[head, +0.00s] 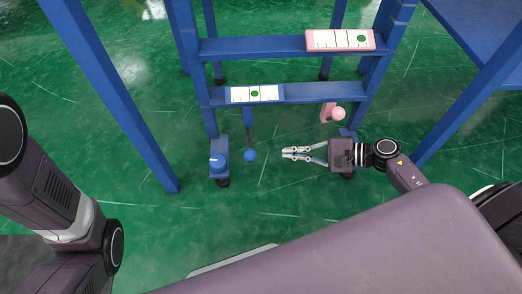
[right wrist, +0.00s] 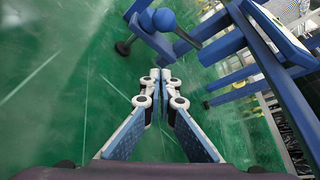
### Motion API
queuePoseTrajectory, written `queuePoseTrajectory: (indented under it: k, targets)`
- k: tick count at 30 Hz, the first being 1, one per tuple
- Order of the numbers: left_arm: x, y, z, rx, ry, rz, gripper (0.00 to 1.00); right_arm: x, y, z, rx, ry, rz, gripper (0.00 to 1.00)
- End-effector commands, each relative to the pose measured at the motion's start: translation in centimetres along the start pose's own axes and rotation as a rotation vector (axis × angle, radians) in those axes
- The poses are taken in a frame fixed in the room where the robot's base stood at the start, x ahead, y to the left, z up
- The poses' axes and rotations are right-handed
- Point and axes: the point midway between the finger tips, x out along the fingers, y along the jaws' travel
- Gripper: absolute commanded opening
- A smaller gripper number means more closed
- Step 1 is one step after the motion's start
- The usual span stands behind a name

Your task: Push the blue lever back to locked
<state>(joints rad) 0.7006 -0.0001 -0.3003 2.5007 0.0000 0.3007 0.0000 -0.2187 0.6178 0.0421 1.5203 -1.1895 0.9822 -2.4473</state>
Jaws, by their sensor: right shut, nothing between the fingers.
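The blue lever (head: 250,155) has a round blue knob on a dark rod that hangs below a blue-framed scale plate (head: 255,94) with a green dot. In the right wrist view the blue knob (right wrist: 164,19) is at the top, beyond the fingertips. My right gripper (head: 288,153) is shut and empty, pointing left, with its tips a short gap right of the knob in the head view. The fingers (right wrist: 160,76) also look closed together in the right wrist view. My left gripper is out of view; only arm links show at the left.
A pink knob (head: 338,114) hangs from the frame at the right, near a pink scale plate (head: 340,39) on the upper bar. Blue posts flank the space; green floor lies open in front.

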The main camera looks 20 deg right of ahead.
Motion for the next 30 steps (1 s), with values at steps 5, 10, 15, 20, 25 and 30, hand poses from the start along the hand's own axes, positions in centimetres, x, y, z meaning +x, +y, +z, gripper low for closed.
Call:
queuePoseTrajectory:
  k: [5, 10, 15, 20, 25, 30]
  targets:
    - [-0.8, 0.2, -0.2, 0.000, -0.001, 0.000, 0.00, 1.4, 0.1, -0.1, -0.001, -0.002, -0.003, 0.00]
    - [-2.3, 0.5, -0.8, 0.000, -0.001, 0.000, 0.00, 4.7, 0.2, -0.2, -0.002, -0.004, -0.004, 0.00]
    - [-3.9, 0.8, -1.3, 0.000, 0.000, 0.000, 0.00, 8.5, 0.2, -0.2, -0.003, -0.004, -0.004, 0.00]
    - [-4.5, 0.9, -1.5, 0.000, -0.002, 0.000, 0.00, 9.8, 0.1, 0.8, -0.002, 0.000, 0.000, 0.00]
    - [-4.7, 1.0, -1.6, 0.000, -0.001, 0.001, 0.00, 9.2, 0.1, 2.5, -0.001, 0.000, 0.001, 0.00]
    - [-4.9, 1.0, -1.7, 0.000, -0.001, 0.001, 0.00, 8.8, 0.0, 3.5, 0.000, 0.000, -0.001, 0.00]
